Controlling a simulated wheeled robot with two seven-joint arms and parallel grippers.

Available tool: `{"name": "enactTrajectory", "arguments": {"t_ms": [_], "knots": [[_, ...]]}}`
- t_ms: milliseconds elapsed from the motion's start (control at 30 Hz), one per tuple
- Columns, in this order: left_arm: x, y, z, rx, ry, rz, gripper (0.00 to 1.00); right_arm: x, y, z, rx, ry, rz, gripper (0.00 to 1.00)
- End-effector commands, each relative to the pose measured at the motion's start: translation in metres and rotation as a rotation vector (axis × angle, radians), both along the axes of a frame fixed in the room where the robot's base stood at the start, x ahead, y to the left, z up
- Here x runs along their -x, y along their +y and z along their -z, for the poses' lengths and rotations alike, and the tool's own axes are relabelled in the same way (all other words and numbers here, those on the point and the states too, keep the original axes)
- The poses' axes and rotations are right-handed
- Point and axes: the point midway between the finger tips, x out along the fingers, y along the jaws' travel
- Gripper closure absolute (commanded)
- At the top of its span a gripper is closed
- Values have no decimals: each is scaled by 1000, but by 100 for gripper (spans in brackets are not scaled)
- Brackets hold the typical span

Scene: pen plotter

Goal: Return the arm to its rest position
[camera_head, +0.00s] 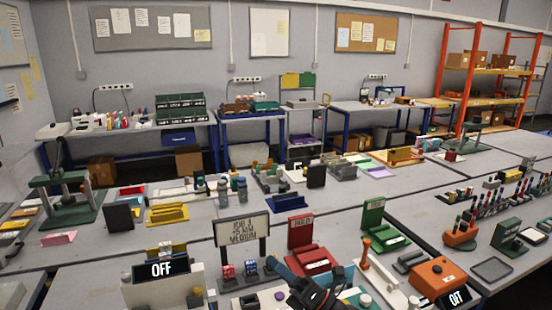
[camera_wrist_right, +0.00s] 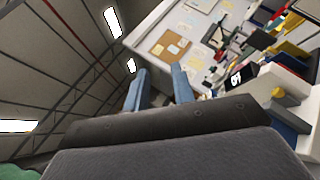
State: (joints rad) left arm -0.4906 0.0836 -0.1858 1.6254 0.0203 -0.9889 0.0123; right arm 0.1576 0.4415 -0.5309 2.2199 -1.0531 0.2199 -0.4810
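My right gripper (camera_head: 288,270) is at the bottom middle of the head view, low in front of the red stand and over the near table. Its dark body shows there with a blue finger. In the right wrist view the two blue fingers of the gripper (camera_wrist_right: 159,72) stand apart with nothing between them. That view looks tilted up toward the ceiling and the wall board. My left gripper is not in view.
A white box with an OFF display (camera_head: 163,268) stands left of the gripper. A job sign (camera_head: 242,231) and a red stand (camera_head: 301,233) are behind it. An orange device (camera_head: 437,275) and an orange-handled lever (camera_head: 366,246) are to the right. The near table is crowded.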

Motion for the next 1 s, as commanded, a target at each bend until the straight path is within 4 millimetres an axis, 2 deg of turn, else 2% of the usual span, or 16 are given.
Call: {"name": "enactTrajectory", "arguments": {"t_ms": [133,233,333,467,567,667,800,900,1000], "knots": [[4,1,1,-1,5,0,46,-13,-42,12,-255,271,141,75],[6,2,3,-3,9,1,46,-20,-74,33,-419,461,238,75],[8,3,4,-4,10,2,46,-20,-105,63,-575,656,337,75],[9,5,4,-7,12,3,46,-9,-143,113,-763,911,473,75],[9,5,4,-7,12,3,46,10,-167,157,-899,1110,581,75],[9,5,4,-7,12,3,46,39,-187,201,-1022,1308,695,75],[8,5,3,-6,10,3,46,92,-204,258,-1167,1578,859,75],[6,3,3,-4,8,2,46,128,-209,286,-1234,1722,956,75],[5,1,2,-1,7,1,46,156,-212,303,-1278,1829,1027,75]]}}
